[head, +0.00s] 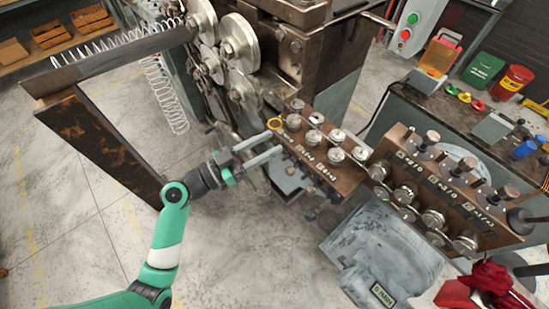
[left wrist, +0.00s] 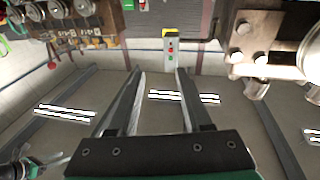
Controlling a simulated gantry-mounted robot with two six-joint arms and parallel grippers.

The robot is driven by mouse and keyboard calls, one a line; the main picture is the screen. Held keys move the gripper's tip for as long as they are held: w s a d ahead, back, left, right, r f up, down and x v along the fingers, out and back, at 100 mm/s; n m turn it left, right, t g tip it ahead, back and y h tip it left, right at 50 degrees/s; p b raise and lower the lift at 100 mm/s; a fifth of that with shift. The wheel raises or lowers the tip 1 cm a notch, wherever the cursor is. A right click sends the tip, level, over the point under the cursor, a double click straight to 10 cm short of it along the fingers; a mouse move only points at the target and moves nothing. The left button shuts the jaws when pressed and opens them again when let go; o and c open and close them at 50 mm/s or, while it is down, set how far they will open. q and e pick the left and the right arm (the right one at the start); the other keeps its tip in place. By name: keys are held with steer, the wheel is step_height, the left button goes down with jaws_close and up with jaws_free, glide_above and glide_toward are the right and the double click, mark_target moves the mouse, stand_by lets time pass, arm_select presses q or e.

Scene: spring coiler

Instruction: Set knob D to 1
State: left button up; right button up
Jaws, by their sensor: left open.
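A brown control panel (head: 318,168) with two rows of round metal knobs stands in the middle of the head view. One of its front knobs (head: 313,137) lies just beyond my left gripper. The letters are too small to read, so I cannot tell which knob is D or where it points. My left gripper (head: 278,152) is open and empty, its two fingers reaching right toward the panel's left end. Contact with the panel cannot be told. In the left wrist view the open fingers (left wrist: 159,72) have nothing between them; some knobs (left wrist: 58,9) show at the upper left. My right gripper is not in view.
A second knob panel (head: 450,190) stands to the right. The coiler's metal rollers (head: 238,40) rise behind, and a rusty beam (head: 95,140) stands left. Open floor (head: 240,250) lies in front.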

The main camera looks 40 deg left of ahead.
arm_select(q)
steer(key=s+a+f+n+y+b, duration=0.2)
steer(key=a+f+b, duration=0.1)
steer(key=f, duration=0.5)
steer(key=s+a+f+n+y+b, duration=0.2)
steer(key=s+a+f, duration=0.1)
steer(key=f, duration=0.6)
steer(key=w, duration=0.8)
steer(key=w+d, duration=0.1)
steer(key=w, duration=0.3)
steer(key=shift+r, duration=0.4)
jaws_close()
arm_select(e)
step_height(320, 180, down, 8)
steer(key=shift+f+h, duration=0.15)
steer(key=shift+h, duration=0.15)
